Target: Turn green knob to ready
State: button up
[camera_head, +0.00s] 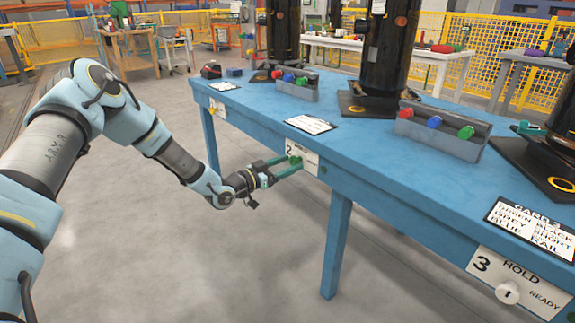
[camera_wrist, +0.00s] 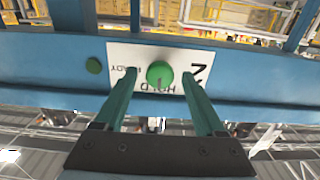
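The green knob (camera_wrist: 160,74) sits on a white plate (camera_wrist: 195,58) marked 2, HOLD and READY, on the front edge of the blue bench. The plate appears upside down in the wrist view. A dark mark on the knob's lower side seems to point towards HOLD; READY is to its left. My gripper (camera_wrist: 158,80) is open, its two green fingers on either side of the knob with gaps showing. In the head view my gripper (camera_head: 288,167) reaches the plate (camera_head: 303,152) from the left, and the knob (camera_head: 295,160) shows near its fingertips.
A small green round piece (camera_wrist: 93,66) sits on the bench edge beside the plate. A white knob (camera_head: 507,293) on plate 3 is at the near right. Grey trays (camera_head: 443,138) of coloured knobs and dark cylinders (camera_head: 387,50) stand on the bench (camera_head: 250,105). The floor below is clear.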

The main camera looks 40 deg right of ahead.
grip_shut()
dwell(0.3)
jog(key=shift+f+m+b, duration=0.1)
jog(key=shift+m+b, duration=0.3)
jog(key=m+b, duration=0.3)
jog(key=m, duration=0.1)
jog(key=shift+f, duration=0.1)
jog(key=m+b, duration=0.5)
jog(key=shift+f, duration=0.1)
jog(key=m+b, duration=0.5)
jog(key=b, duration=0.1)
jog(key=shift+m, duration=0.3)
jog(key=m+b, duration=0.2)
jog(key=b, duration=0.1)
jog(key=shift+r+m, duration=0.2)
jog(key=shift+m, duration=0.2)
